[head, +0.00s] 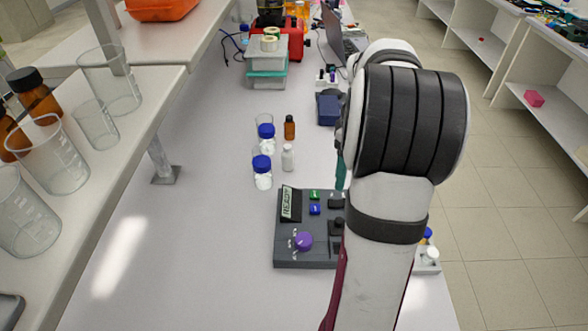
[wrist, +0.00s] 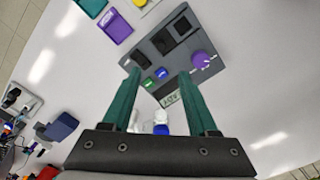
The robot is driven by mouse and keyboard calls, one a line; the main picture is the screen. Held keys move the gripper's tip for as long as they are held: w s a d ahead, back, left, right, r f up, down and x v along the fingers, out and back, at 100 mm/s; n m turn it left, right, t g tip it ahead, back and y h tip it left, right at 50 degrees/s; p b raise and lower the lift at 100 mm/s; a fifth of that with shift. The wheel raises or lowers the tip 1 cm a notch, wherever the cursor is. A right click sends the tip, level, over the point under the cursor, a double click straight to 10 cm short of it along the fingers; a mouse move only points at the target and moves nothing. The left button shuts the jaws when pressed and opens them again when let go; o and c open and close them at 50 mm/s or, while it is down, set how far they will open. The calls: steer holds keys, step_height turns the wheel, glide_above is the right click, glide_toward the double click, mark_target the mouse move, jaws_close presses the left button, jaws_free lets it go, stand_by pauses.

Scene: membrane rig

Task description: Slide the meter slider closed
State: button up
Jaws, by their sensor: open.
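The grey meter (head: 290,256) lies on the bench, with a tilted display reading READY (head: 289,203), a green button, a blue button and a purple knob (head: 303,241). My arm covers its right side in the head view. In the wrist view, the meter (wrist: 206,85) shows black square parts (wrist: 164,42) on its panel; I cannot tell surely which is the slider or its position. My gripper (wrist: 160,74) is open and empty, its green fingers spread over the meter's button and display side. Only a sliver of a green finger shows in the head view.
Blue-capped bottles (head: 262,172), a white bottle (head: 288,158) and a brown bottle (head: 289,127) stand behind the meter. A shelf with glass beakers (head: 97,125) is at left. A purple block (wrist: 115,26) and a teal block lie beside the meter. Bench left of the meter is clear.

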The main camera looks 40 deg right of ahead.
step_height(320, 180, down, 16)
steer(key=shift+a+r, duration=0.1)
steer(key=shift+r, duration=0.05)
jaws_close()
stand_by(0.3)
stand_by(1.1)
